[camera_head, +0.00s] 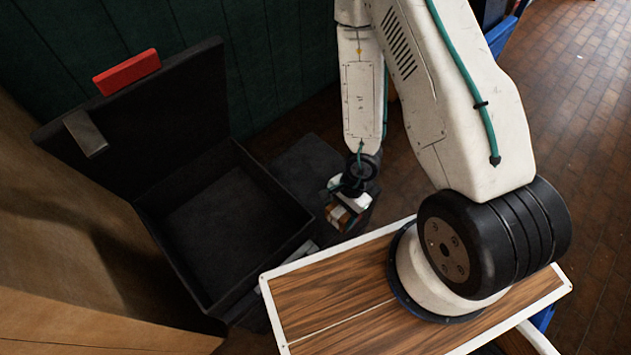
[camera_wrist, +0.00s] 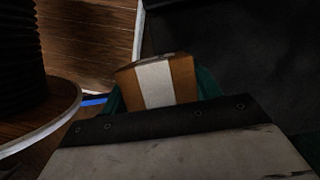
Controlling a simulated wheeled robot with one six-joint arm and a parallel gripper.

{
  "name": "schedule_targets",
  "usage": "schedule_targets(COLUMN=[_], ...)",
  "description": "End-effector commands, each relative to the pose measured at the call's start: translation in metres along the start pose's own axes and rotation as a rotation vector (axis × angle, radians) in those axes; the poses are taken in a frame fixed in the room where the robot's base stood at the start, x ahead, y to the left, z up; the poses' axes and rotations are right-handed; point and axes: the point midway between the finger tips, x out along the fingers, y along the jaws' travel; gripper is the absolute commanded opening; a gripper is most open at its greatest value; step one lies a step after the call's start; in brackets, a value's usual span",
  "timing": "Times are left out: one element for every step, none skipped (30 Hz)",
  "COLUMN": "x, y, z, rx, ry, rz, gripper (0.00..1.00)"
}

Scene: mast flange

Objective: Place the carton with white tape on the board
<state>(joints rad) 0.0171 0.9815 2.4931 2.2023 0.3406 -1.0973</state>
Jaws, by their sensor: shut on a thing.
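The carton (camera_head: 334,214) is brown with a white tape band. In the wrist view the carton (camera_wrist: 184,77) sits between the teal fingers of my gripper (camera_wrist: 160,91), with the white strip running down its face. In the head view my gripper (camera_head: 350,196) points down, shut on the carton, between the open black case and the wood-topped surface. The wood-grained board (camera_head: 330,292) with a white rim lies at the lower right, and my arm's base stands on it. The carton is beside and beyond its far edge, not over it. The carton's lower part is hard to make out.
An open black case (camera_head: 222,205) with a raised lid and a red block (camera_head: 127,72) on the lid's edge stands at the left. A dark flat slab (camera_head: 305,163) lies behind my gripper. Brown tiled floor (camera_head: 575,120) is clear at the right.

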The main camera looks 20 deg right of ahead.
Motion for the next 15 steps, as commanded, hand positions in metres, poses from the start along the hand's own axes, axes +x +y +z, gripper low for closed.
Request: schedule_targets(x=[0.0,0.0,0.0,0.0,0.0,-0.001,-0.001,-0.002,-0.002,-0.002,-0.003,-0.004,-0.004,-0.004,-0.004], y=[0.003,0.003,0.001,-0.002,-0.006,-0.011,-0.017,-0.022,-0.028,-0.032,-0.037,-0.043,-0.047,-0.051,-0.057], z=[0.0,-0.001,-0.002,-0.004,-0.007,-0.01,-0.014,-0.018,-0.021,-0.023,-0.026,-0.031,-0.033,-0.036,-0.039], rx=[0.006,0.008,0.009,0.009,0.009,0.008,0.007,0.007,0.007,0.006,0.007,0.006,0.006,0.006,0.007], ry=[0.0,0.0,0.0,-0.001,0.0,-0.001,0.001,0.003,0.0,0.0,0.0,0.002,0.001,0.0,0.0], rz=[-0.001,-0.003,-0.005,-0.006,-0.007,-0.008,-0.009,-0.008,-0.008,-0.008,-0.008,-0.008,-0.007,-0.007,-0.007], gripper=[0.27,0.27,0.27,0.27,0.27,0.27,0.27,0.27,0.27,0.27,0.27,0.27,0.27,0.27,0.27])
